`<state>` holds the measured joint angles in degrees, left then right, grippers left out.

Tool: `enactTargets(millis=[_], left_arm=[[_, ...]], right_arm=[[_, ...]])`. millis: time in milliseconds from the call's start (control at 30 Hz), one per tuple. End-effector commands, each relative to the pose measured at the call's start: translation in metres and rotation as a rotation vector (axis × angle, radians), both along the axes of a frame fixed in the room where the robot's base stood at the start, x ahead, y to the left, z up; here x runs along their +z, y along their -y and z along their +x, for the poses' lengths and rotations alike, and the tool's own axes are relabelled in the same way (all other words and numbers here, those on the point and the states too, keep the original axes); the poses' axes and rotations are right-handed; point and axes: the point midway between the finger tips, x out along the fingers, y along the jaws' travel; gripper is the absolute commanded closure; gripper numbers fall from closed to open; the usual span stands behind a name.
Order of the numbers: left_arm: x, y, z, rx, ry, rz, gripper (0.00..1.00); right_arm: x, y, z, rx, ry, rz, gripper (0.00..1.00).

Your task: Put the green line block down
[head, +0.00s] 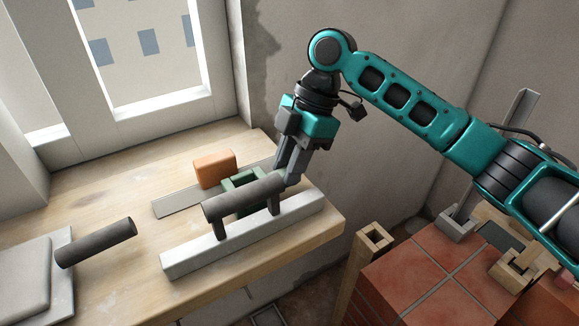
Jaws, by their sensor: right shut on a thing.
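The green line block (240,180) is at the wooden bench, behind the dark handle of a long grey float, which hides part of it. My right gripper (289,168) points down at the block's right end and is shut on it. The block is low, close to the bench top; I cannot tell whether it touches. My left gripper is not in view.
The long grey float (245,238) lies just in front of the block. The bench (120,180) is clear at back left.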

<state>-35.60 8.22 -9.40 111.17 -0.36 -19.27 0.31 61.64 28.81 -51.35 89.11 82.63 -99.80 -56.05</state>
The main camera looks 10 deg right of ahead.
Motion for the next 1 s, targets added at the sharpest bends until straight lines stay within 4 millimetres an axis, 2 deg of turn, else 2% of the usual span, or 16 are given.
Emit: enactTargets(millis=[67,367,400,633,900,1000], left_arm=[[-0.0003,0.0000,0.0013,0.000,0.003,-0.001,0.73],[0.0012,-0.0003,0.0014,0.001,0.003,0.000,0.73],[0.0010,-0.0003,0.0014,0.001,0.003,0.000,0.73],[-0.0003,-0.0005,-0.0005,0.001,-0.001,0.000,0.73],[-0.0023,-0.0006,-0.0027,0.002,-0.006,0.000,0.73],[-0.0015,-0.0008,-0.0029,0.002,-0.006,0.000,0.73]], right_arm=[[-0.0079,0.0002,-0.0002,0.000,-0.001,0.000,1.00],[-0.0088,-0.0001,-0.0001,0.000,0.000,0.001,1.00],[-0.0096,-0.0001,0.0000,0.000,0.000,0.001,0.71],[-0.0092,-0.0001,0.0000,0.001,0.000,0.000,0.49],[-0.0083,-0.0002,0.0002,0.001,0.001,0.000,0.48],[-0.0008,0.0022,0.0013,0.000,0.003,0.000,0.48]])
